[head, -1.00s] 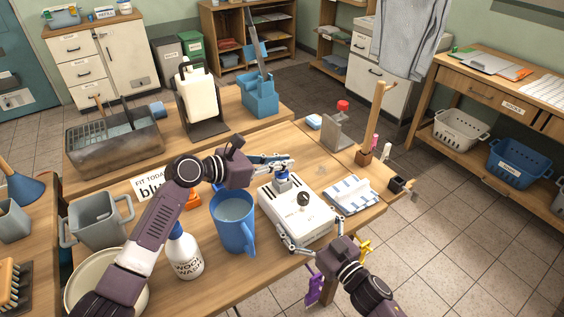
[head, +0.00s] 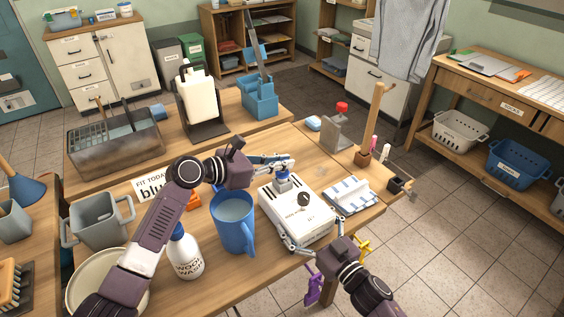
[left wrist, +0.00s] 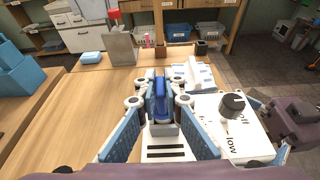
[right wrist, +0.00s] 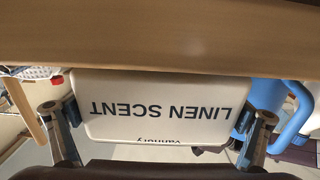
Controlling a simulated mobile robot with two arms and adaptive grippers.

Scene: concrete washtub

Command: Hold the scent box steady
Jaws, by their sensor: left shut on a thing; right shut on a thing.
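The scent box (head: 292,215) is a white box with a black knob on its top, on the front right of the wooden table. Its side reads "LINEN SCENT" upside down in the right wrist view (right wrist: 165,108). My right gripper (right wrist: 157,118) is shut on the box, one finger at each side. A blue-topped piece (left wrist: 160,103) stands at the box's top, beside dark slots. My left gripper (head: 280,164) is shut on this blue piece from above. The fingers partly hide its lower end, so I cannot tell how deep it sits.
A blue jug (head: 233,222) stands close left of the box, with a wool wash bottle (head: 186,256) beyond it. A folded striped cloth (head: 350,195) lies just right. A wooden post (head: 373,120) and a grey stand (head: 337,130) are behind. The table's front edge is near the box.

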